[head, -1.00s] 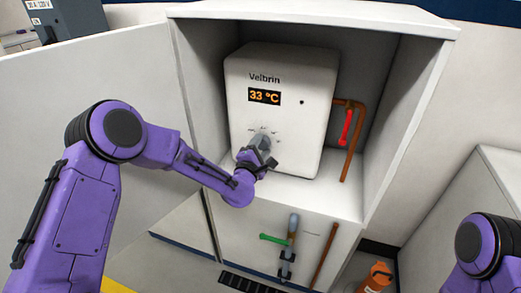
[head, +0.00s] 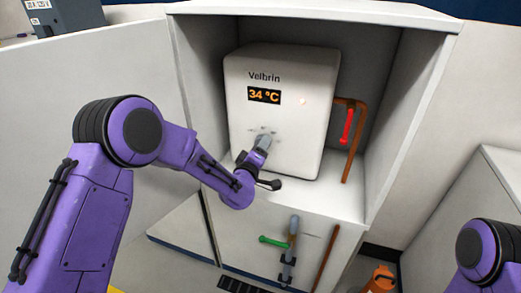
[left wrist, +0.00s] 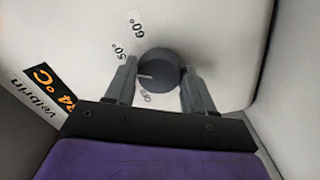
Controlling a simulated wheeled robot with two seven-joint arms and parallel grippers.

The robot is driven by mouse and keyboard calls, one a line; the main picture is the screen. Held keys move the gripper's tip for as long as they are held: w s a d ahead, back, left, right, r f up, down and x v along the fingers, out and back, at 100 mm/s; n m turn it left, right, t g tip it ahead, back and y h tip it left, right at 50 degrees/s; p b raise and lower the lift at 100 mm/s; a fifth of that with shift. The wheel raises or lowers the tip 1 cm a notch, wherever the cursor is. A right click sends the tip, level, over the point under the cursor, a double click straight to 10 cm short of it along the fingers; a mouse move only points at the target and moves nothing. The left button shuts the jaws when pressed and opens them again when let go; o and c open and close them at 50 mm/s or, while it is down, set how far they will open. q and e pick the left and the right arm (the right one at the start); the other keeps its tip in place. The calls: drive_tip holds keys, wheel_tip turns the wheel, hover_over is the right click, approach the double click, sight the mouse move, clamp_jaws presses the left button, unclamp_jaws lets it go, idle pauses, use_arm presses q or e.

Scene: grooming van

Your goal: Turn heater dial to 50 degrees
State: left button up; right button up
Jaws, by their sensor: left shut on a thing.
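The heater (head: 290,130) is a white box marked Velbrin inside an open cabinet. My right gripper is out of view.
A copper pipe with a red lever (head: 347,127) runs right of the heater. A green lever (head: 273,241) sits on a pipe below the shelf. Cabinet walls stand on both sides of the heater. An orange object (head: 380,279) is at the lower right.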

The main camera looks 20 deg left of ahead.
use_arm(q)
drive_tip(key=shift+f+m, duration=0.1)
drive_tip(key=shift+m, duration=1.1)
drive_tip(key=o, duration=1)
drive_tip(key=s, duration=0.5)
drive_tip(key=s+b, duration=0.1)
drive_tip(key=s, duration=0.4)
drive_tip(key=shift+s+a+b, duration=0.2)
drive_tip(key=shift+s+b, duration=0.1)
